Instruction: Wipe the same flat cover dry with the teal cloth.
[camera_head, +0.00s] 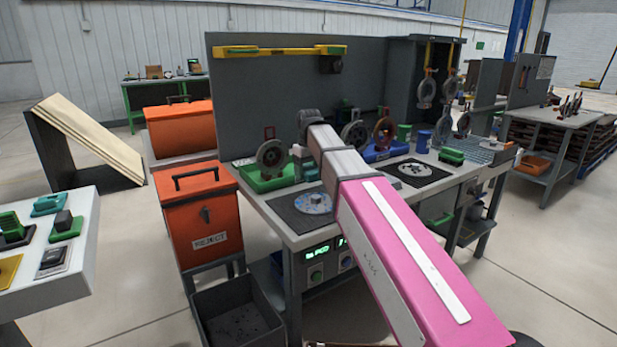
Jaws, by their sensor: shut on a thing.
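A flat round cover (313,203), pale with blue patches, lies on a dark mat (288,212) at the left front of the workbench. My arm hides its right side. A second flat round cover (415,169), white with dark holes, lies on another dark mat (440,174) to the right. My arm reaches over the bench from the lower right, and its far end stands above and behind the first cover. I cannot make out my gripper's fingers, which the arm hides. I cannot make out the teal cloth either.
An orange bin (203,221) stands left of the bench, with a dark open crate (237,318) in front. A green fixture (262,180) holds a round part behind the first cover. Hooks with round parts (427,90) hang at the back right. A white table (75,258) stands left.

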